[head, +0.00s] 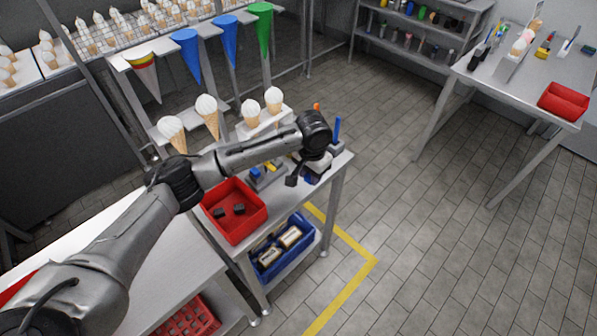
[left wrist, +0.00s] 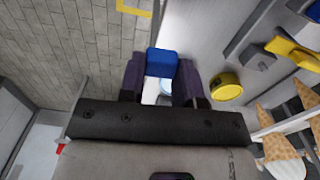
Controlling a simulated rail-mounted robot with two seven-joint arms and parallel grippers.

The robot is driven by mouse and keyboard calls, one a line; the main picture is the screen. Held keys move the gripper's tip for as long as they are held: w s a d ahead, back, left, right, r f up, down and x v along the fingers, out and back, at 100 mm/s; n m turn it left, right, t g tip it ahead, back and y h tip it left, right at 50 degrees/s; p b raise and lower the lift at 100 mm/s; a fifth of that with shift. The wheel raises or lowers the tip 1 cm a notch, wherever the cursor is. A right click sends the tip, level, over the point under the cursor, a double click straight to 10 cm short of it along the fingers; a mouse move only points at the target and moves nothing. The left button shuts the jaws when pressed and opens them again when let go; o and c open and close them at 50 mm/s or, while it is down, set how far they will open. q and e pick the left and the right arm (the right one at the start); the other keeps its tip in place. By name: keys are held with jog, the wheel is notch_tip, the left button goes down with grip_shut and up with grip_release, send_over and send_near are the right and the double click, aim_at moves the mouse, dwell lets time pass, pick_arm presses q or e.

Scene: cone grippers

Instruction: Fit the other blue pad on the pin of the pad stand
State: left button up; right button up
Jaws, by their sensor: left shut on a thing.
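My left gripper (head: 302,178) is over the right end of the small white table in the head view. In the left wrist view its two dark fingers (left wrist: 160,78) are shut on a blue pad (left wrist: 161,62), one finger on each side. A bit of blue (head: 309,177) shows by the gripper in the head view. A grey stand with yellow and blue parts (head: 264,174) is left of the gripper. A yellow part on a grey holder (left wrist: 294,52) shows in the left wrist view. I cannot make out the pad stand's pin. My right gripper is not in view.
A red bin (head: 232,232) with two dark pieces stands at the table's front left. Ice cream cones (head: 208,110) stand in holders behind. A tall blue piece (head: 337,128) is at the right end. A blue crate (head: 268,272) sits on the lower shelf. The floor to the right is clear.

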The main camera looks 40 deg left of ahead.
pick_arm(q)
jog(key=d+r+p, duration=0.6)
jog(key=r+p, duration=0.2)
jog(key=r, duration=0.1)
jog(key=shift+w+d, duration=0.2)
jog(key=shift+d, duration=0.1)
dwell(1.3)
dwell(0.4)
